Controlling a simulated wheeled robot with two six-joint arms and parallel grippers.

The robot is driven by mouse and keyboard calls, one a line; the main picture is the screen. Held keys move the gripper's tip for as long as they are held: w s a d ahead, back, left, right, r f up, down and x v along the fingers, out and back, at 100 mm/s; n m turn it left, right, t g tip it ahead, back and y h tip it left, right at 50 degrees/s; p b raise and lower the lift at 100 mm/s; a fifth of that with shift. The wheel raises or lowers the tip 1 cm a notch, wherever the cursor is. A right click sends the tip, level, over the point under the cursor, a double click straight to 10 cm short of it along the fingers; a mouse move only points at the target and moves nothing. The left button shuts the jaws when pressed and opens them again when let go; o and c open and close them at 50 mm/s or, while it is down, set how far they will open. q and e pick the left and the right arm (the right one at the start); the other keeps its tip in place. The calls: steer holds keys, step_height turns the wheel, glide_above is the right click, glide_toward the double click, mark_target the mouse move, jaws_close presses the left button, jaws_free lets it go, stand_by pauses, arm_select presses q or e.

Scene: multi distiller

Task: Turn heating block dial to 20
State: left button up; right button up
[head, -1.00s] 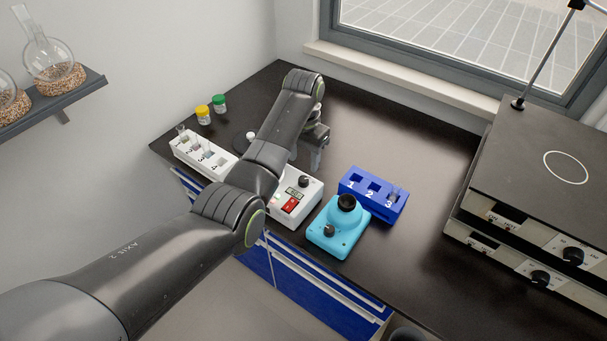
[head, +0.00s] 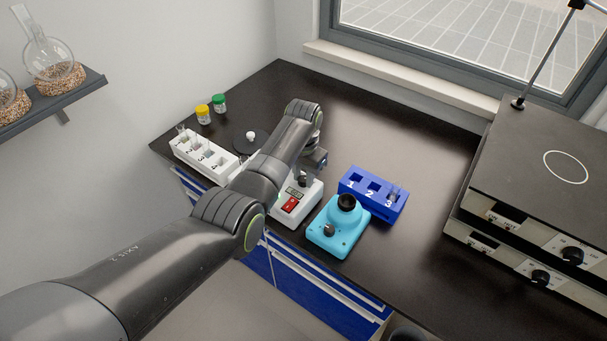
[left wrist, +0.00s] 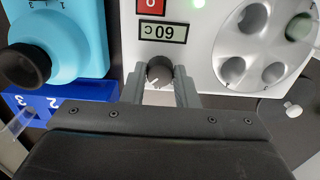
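The heating block (head: 283,212) is a white box with a red switch (head: 291,204), a small display and a black dial (head: 303,181). In the left wrist view it appears upside down, and its display (left wrist: 163,33) seems to read 60 C. My left gripper (head: 317,166) is over the block's back edge. In the left wrist view its two fingers (left wrist: 160,78) stand open on either side of the dial (left wrist: 160,70), with small gaps beside it. The dial has a white pointer mark. My left arm hides part of the block. My right gripper is not in view.
A turquoise device (head: 338,228) with a black cup top stands just right of the block, near a blue numbered rack (head: 372,195). A white numbered rack (head: 205,158) is at the left. A stacked grey instrument (head: 545,165) fills the right.

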arm_select(q)
steer(key=c, duration=0.4)
steer(key=shift+r+n, duration=0.1)
steer(key=shift+n, duration=0.2)
steer(key=shift+n+p, duration=0.75)
steer(key=shift+n, duration=0.25)
steer(key=n+p, duration=0.1)
steer(key=n, duration=0.3)
steer(key=n+p, duration=0.1)
steer(key=n, duration=0.4)
steer(key=shift+n, duration=0.4)
steer(key=n, duration=0.5)
steer(key=shift+w+p, duration=0.1)
steer(key=shift+p, duration=0.2)
steer(key=shift+n, duration=0.4)
